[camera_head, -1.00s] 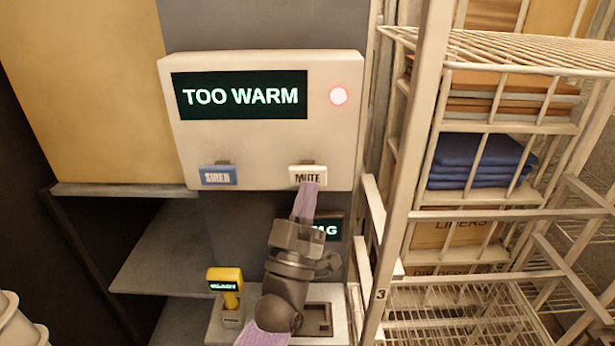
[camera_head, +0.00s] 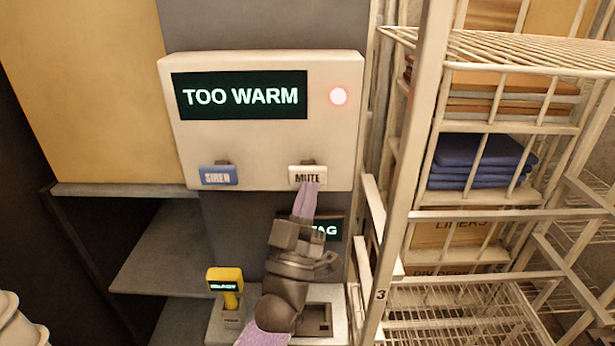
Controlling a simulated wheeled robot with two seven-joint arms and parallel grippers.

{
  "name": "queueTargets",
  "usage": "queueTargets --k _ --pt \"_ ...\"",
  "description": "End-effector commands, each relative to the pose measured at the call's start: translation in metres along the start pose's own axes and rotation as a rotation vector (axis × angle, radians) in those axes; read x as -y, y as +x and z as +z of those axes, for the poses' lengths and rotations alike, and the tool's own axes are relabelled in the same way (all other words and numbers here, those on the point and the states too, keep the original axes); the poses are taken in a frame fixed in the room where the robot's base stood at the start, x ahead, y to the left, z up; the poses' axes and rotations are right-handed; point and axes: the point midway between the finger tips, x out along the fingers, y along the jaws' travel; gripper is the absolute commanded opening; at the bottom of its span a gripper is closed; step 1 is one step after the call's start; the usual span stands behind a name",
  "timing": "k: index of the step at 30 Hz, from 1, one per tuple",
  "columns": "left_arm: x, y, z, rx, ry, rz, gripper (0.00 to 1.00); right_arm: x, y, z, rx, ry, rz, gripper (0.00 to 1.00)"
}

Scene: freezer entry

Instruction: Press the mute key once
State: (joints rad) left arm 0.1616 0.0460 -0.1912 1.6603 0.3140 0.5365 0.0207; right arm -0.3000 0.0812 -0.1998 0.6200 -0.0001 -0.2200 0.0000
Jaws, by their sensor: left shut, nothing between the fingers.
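The white MUTE key (camera_head: 308,174) sits at the lower right of a pale alarm panel (camera_head: 255,145). A blue SIREN key (camera_head: 217,175) is at the panel's lower left. My left gripper (camera_head: 308,186) is shut and empty. Its fingertips are at the lower edge of the MUTE key in the picture; I cannot tell whether they touch it. My right gripper is not in view.
A yellow handheld device (camera_head: 226,285) stands on a pale unit below the panel. A dark sign (camera_head: 328,230) ending in "AG" is partly behind my gripper. A white wire rack (camera_head: 400,180) with folded blue cloths (camera_head: 475,160) stands close on the right.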

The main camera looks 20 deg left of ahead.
Motion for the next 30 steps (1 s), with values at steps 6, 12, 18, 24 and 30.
queueTargets --k 6,12,18,24,30 --pt "0.0 0.0 0.0 0.0 0.0 0.0 0.0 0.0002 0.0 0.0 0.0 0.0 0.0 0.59" --pt "0.001 0.001 0.0011 0.0 0.0 0.0 0.0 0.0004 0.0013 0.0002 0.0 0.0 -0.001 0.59" --pt "0.0044 0.0056 0.0045 0.0 0.0 0.0 0.0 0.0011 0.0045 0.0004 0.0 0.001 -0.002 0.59" --pt "0.0043 0.006 0.0041 0.0 0.0 0.0 0.0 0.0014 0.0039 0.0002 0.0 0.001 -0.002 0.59" --pt "0.0048 0.0065 0.0047 0.0 0.0 0.0 0.0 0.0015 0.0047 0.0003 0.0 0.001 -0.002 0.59"
